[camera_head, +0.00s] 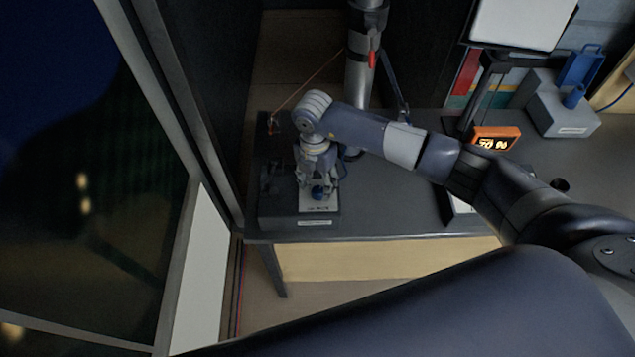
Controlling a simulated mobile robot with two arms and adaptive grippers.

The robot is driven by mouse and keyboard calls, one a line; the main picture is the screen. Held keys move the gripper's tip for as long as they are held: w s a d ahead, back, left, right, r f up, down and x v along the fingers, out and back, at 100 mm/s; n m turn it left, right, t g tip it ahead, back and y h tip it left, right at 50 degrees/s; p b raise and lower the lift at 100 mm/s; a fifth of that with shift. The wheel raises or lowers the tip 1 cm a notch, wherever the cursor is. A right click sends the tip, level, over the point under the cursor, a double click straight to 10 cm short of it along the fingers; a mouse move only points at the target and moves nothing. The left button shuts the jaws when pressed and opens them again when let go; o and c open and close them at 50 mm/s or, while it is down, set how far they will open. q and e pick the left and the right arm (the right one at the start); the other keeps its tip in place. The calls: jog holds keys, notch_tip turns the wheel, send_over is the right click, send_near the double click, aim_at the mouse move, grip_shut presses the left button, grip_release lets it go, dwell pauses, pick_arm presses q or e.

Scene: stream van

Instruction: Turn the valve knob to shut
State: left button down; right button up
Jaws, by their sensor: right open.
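The valve knob (319,193) is a small round dark blue knob. It sits on a white plate (318,207) on top of a dark box (272,212) at the table's left front corner. My right gripper (318,187) points down at the knob, with its open fingers on either side of it. I cannot tell whether the fingers touch the knob. The gripper hides the knob's upper part and any mark of its turn. My left gripper is out of view.
The dark table (390,215) has free room right of the box. An upright grey cylinder (360,75) with a red tab stands behind my right arm. An orange digital display (495,138) and a grey box (560,115) with a blue part stand to the right. A window frame (180,110) borders the left.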

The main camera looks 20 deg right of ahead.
aim_at(318, 192)
notch_tip(318, 192, down, 2)
jog(key=shift+w+f, duration=0.1)
jog(key=shift+w, duration=0.05)
jog(key=shift+f, duration=0.35)
jog(key=shift+c, duration=1.1)
jog(key=c, duration=0.9)
jog(key=shift+o, duration=0.2)
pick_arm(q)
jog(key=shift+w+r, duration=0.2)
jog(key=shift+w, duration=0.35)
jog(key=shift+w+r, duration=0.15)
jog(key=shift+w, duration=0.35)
